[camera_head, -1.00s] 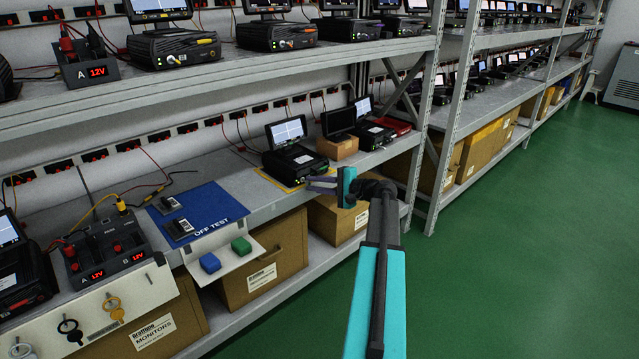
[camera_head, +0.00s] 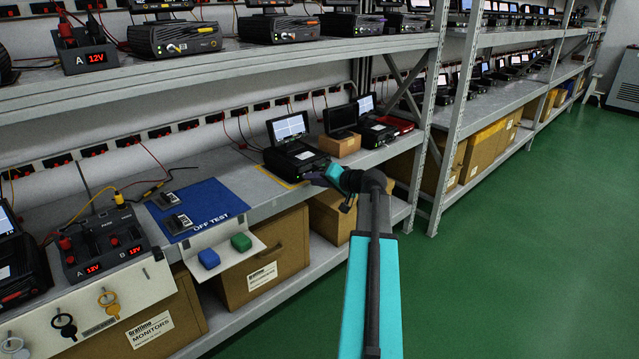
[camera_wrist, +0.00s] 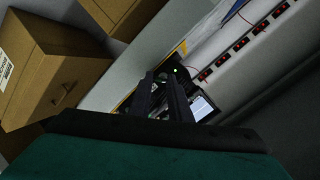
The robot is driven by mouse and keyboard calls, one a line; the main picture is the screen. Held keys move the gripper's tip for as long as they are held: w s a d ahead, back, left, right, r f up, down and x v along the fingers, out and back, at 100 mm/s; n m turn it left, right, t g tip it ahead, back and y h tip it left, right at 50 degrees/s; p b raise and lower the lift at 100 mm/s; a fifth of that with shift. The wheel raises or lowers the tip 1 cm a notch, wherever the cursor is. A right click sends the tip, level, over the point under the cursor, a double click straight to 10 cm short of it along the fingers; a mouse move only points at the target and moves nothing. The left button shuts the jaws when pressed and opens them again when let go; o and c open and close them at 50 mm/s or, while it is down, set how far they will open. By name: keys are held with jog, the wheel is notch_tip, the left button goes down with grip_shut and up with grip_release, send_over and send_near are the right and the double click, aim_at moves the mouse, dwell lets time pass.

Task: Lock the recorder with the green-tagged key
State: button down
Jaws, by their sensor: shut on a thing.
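The recorder (camera_head: 297,160) is a black box with a tilted lit screen (camera_head: 290,127), standing inside a yellow outline on the shelf. In the wrist view the recorder (camera_wrist: 181,74) lies beyond my fingers, with a green light on its front. My gripper (camera_head: 318,178) is at the recorder's front right, its fingers toward it; in the wrist view the dark fingers (camera_wrist: 163,80) overlap the recorder. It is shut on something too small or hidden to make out. I cannot tell whether it touches the recorder. No green-tagged key is clearly seen.
Several keys, one black (camera_head: 64,324) and one yellow (camera_head: 109,304), hang on a white front panel. Blue (camera_head: 208,258) and green (camera_head: 241,242) blocks sit on a white ledge below the blue OFF TEST mat (camera_head: 205,205).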

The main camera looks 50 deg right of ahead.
jog(key=shift+a+f+n+h+b, duration=0.15)
jog(key=shift+a+n+h+b, duration=0.15)
jog(key=shift+n, duration=0.2)
jog(key=shift+d, duration=0.1)
jog(key=c, duration=1.6)
grip_release()
jog(key=shift+c, duration=0.2)
jog(key=d+p+v, duration=0.1)
jog(key=p+v, duration=0.2)
jog(key=v, duration=1)
jog(key=shift+s+a+r, duration=0.25)
jog(key=shift+s+a, duration=0.15)
jog(key=shift+a, duration=0.1)
